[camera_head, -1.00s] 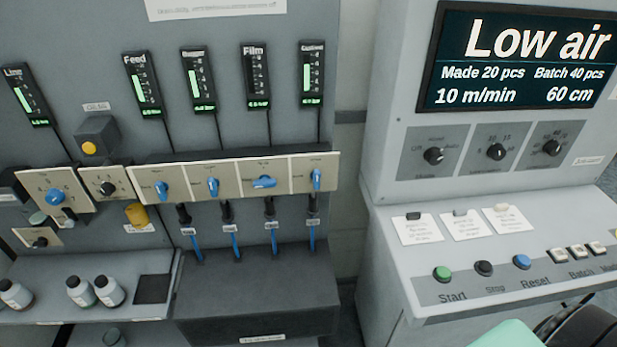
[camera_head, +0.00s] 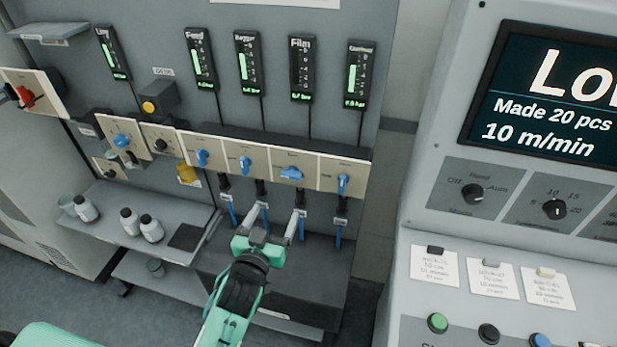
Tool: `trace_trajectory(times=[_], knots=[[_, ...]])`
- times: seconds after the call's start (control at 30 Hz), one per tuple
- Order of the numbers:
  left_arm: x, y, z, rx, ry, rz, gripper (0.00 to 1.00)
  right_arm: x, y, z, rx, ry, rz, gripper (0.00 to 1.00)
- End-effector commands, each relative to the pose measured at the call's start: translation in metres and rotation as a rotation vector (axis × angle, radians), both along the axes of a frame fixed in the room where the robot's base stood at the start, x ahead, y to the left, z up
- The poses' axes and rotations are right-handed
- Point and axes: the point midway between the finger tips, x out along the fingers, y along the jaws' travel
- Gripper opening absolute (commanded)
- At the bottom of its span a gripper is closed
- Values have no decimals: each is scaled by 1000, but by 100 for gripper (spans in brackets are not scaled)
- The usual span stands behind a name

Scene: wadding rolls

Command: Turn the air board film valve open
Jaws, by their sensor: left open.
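The film valve (camera_head: 291,173) is a blue handle on the pale air board (camera_head: 322,176), third of the row. It lies sideways, while the other blue handles stand upright. The Film gauge (camera_head: 301,75) above it shows no tall green bar, unlike its neighbours. My left gripper (camera_head: 274,213) is open and empty, its two pale fingers spread and pointing up toward the board. It is below the film valve and appears apart from it. The fingers partly cover the blue hoses under the board. My right gripper is not in view.
Blue hoses (camera_head: 301,229) hang below the valves to a dark box. A shelf with white bottles (camera_head: 151,228) is at the left. The control console (camera_head: 465,250) with its screen and buttons stands at the right. A red switch (camera_head: 25,95) is at far left.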

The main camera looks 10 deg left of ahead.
Motion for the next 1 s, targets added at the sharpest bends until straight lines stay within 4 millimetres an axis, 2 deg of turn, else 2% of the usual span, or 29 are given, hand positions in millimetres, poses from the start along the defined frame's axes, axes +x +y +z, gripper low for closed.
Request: trace_trajectory(times=[0.17, 0.7, 1.0], knots=[[21, -1, 2, 1, 0, 0, 76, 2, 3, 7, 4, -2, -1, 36], [113, -4, 1, -1, 2, -1, 76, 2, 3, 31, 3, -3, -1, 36], [134, -5, -1, 0, 3, 0, 76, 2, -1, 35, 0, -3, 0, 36]])
